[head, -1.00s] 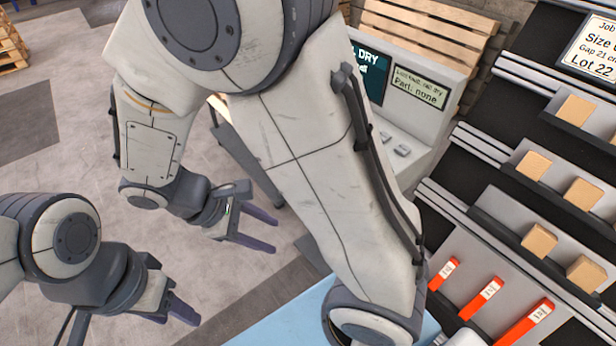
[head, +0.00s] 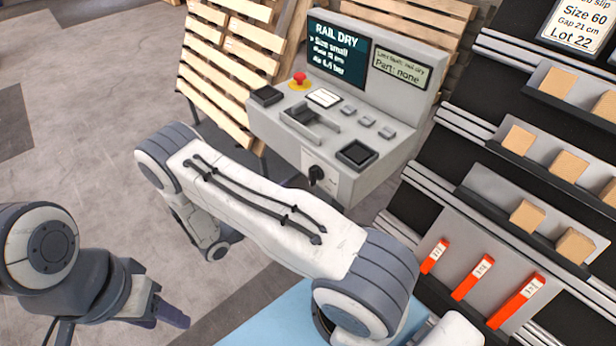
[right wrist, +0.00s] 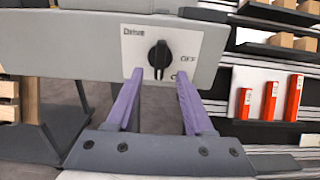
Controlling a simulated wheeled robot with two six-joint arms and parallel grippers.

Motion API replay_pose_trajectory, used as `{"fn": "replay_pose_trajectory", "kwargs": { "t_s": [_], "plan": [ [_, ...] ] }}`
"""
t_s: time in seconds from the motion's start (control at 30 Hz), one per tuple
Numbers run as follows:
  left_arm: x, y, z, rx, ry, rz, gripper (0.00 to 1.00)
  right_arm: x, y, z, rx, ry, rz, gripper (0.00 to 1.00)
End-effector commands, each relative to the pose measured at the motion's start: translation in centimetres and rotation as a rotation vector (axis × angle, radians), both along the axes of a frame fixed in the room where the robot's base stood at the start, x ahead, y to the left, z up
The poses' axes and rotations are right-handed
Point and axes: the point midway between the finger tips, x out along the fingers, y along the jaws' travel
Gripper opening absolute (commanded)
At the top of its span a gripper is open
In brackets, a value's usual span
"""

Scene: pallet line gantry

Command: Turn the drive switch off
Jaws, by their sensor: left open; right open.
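The drive switch is a black rotary knob on a white plate on the front of the grey console. It shows in the head view (head: 317,175) and the right wrist view (right wrist: 159,56). The plate reads "Drive", with "OFF" right of the knob and another label below it, partly hidden by a finger. The knob stands roughly upright. My right gripper (right wrist: 160,76) is open, its purple fingers either side of and slightly below the knob; contact cannot be told. In the head view my right arm mostly hides it. My left gripper (head: 165,312) is open and empty, low at the left.
The console (head: 275,125) carries a red stop button (head: 299,82), several buttons and screens. Wooden pallets (head: 225,75) stand behind it. A rack (head: 470,150) with wooden blocks and orange-red tagged pieces (head: 472,277) is at the right. Floor at the left is clear.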

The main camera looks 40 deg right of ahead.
Motion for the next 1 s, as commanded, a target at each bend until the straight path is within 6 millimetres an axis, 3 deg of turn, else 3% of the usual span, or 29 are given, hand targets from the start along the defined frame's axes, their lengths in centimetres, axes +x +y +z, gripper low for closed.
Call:
{"fn": "replay_pose_trajectory", "kwargs": {
  "t_s": [0.2,0.4,0.8,0.83,0.97,1.0],
  "plan": [
    [0.0,0.0,1.1,0.000,0.000,0.000,0.50,0.2,-4.4,0.2,0.001,0.002,-0.007,0.53],
    [0.0,0.0,1.6,0.000,0.000,0.000,0.50,0.4,-7.1,0.1,0.002,0.000,-0.004,0.53],
    [0.0,0.0,1.6,0.000,0.000,0.000,0.50,0.6,-8.0,0.0,0.002,0.000,-0.001,0.53],
    [0.0,0.0,1.6,0.000,0.000,0.000,0.50,0.6,-8.0,0.0,0.002,0.000,-0.001,0.49],
    [0.0,0.0,1.6,0.000,0.000,0.000,0.50,0.6,-8.0,0.0,0.002,0.000,-0.001,0.00],
    [0.0,0.0,1.6,0.000,0.000,0.000,0.50,0.6,-8.0,0.0,0.002,0.000,-0.001,0.00]
  ]
}}
